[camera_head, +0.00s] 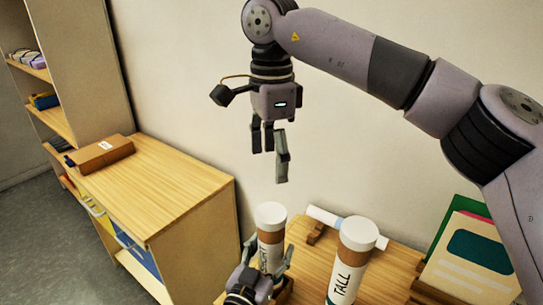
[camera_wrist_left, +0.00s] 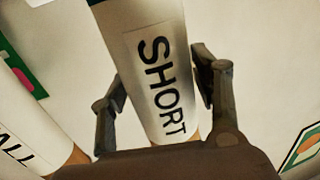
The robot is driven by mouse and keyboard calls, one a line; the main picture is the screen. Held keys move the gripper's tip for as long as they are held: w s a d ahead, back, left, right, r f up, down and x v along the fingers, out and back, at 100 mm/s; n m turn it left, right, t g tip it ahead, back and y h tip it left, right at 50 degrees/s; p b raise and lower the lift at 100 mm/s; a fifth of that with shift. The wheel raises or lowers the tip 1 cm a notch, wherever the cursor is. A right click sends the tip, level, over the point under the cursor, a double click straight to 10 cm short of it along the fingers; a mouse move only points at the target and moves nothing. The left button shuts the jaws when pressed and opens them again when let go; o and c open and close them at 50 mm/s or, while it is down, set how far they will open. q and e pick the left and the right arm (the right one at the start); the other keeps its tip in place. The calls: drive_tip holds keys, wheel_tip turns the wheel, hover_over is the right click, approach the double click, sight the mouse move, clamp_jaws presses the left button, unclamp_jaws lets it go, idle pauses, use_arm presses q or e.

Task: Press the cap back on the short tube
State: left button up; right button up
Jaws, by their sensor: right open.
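The short tube (camera_head: 268,252) stands upright near the table's front left edge. Its white cap (camera_head: 270,213) sits on top, above a brown band; I cannot tell whether it is fully seated. My left gripper (camera_head: 268,262) has a finger on either side of the tube's body, and both seem to touch it. In the left wrist view, the tube's SHORT label (camera_wrist_left: 157,80) shows between the fingers. My right gripper (camera_head: 268,160) is open and empty, pointing down well above the cap.
The tall tube (camera_head: 345,275) stands right of the short one on the wooden table (camera_head: 303,265). A white tube (camera_head: 345,226) lies on brown supports behind. Books or folders (camera_head: 468,262) lean at the right. A wooden cabinet (camera_head: 165,190) with a brown box (camera_head: 100,153) stands left.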

use_arm(q)
drive_tip(key=shift+o, duration=1.2)
drive_tip(key=v, duration=1.2)
